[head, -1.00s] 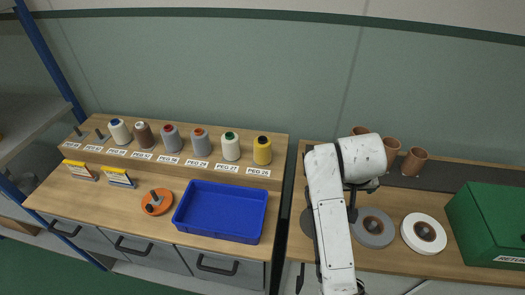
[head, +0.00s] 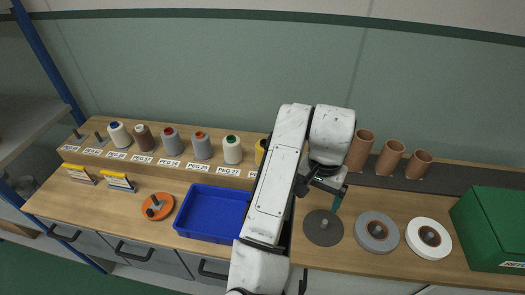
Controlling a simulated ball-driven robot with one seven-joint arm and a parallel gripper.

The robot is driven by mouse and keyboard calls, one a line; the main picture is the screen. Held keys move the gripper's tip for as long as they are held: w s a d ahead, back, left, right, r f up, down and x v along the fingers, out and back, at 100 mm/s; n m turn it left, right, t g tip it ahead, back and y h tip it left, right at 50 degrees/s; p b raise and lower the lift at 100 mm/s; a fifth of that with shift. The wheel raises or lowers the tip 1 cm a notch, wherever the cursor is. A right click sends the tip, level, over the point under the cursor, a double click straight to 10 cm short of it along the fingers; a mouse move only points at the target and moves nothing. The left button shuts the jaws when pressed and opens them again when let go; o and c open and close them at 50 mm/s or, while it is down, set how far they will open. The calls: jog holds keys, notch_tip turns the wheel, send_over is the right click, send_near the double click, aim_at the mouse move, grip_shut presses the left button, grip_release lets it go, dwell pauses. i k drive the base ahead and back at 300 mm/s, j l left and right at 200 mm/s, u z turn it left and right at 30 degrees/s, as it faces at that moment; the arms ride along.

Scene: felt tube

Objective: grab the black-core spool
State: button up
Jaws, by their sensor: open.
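The black-core spool (head: 259,154) is a yellow cone at the right end of the row on the raised wooden shelf. My arm hides most of it now, so only a yellow sliver shows at its left side. My gripper (head: 329,190) is to the right of it, above the right-hand bench and apart from the spool. The jaws are open, and I see nothing between them.
Left of it stand a white green-core spool (head: 232,150) and several other spools. A blue tray (head: 211,232) lies in front. Brown cups (head: 390,158) and a green box (head: 492,228) are right.

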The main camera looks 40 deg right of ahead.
aim_at(260, 145)
jog(key=i+l, duration=0.15)
jog(key=i, duration=0.3)
jog(key=i+l, duration=0.1)
jog(key=i, duration=0.3)
